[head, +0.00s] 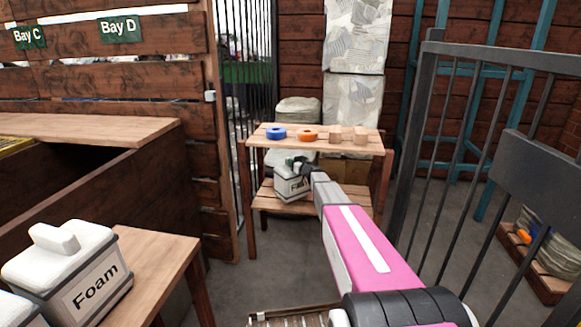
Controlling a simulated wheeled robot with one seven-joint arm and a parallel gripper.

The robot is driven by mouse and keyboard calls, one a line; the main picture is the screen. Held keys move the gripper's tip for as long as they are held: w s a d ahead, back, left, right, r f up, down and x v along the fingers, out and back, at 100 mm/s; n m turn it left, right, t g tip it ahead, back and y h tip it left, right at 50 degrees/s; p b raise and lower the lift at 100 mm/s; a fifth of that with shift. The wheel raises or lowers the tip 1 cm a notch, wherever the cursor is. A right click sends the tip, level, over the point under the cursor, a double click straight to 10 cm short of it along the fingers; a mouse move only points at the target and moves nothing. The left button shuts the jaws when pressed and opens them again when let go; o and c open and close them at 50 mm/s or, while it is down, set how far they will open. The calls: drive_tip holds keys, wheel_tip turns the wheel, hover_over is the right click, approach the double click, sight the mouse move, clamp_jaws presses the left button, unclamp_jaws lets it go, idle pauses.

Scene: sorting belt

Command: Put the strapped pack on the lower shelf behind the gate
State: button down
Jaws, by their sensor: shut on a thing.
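The small pale pack (291,184), with dark green on top and a dark mark on its front, is at the lower shelf (272,204) of the wooden rack. My pink and grey arm reaches forward to it, and my gripper (303,171) is shut on the pack's top right side. The pack looks upright and close to the lower board; I cannot tell whether its base touches the board. The fingertips are small and partly hidden. The dark barred gate (408,150) stands open on the right, and my arm passes to its left.
A white Foam pack (62,262) sits on a wooden table (165,251) at front left. Grey floor (232,281) is clear before the rack.

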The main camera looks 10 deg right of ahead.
drive_tip(key=shift+x, duration=1.8)
drive_tip(key=shift+s+f, duration=0.1)
drive_tip(key=shift+f, duration=1.6)
drive_tip(key=c, duration=0.8)
unclamp_jaws()
drive_tip(key=shift+f, duration=0.15)
